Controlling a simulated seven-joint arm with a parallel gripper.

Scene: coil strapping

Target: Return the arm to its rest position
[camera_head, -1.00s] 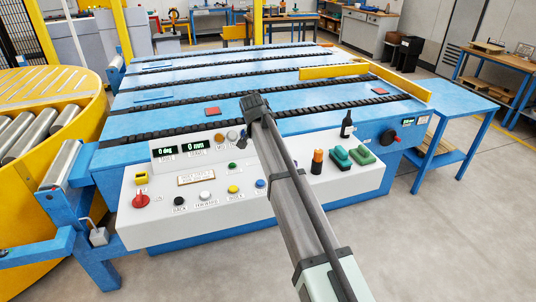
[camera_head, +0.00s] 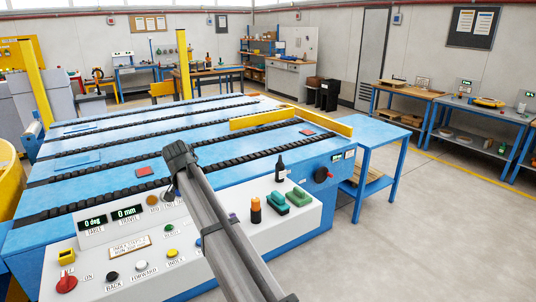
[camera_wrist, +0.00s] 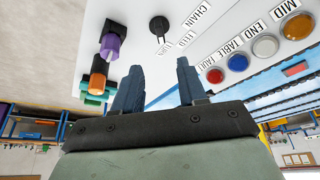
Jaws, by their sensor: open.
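My gripper shows in the wrist view (camera_wrist: 158,85) with its two blue-grey fingers apart and nothing between them. In the head view my arm reaches up from the bottom over the white control panel (camera_head: 200,262), and the fingertips are hidden behind the arm's end. In the wrist view the panel (camera_wrist: 215,25) lies beyond the fingers, with a black selector knob (camera_wrist: 159,27), a purple-topped control (camera_wrist: 113,42), an orange one (camera_wrist: 98,84) and a row of round lamps. I cannot tell the exact gap between fingers and panel.
The blue conveyor table (camera_head: 110,160) with black chains lies behind the panel. A yellow guide rail (camera_head: 265,119) and a dark bottle (camera_head: 280,167) stand at its right. A blue side table (camera_head: 375,142) stands further right. Grey floor (camera_head: 440,230) is open at the right.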

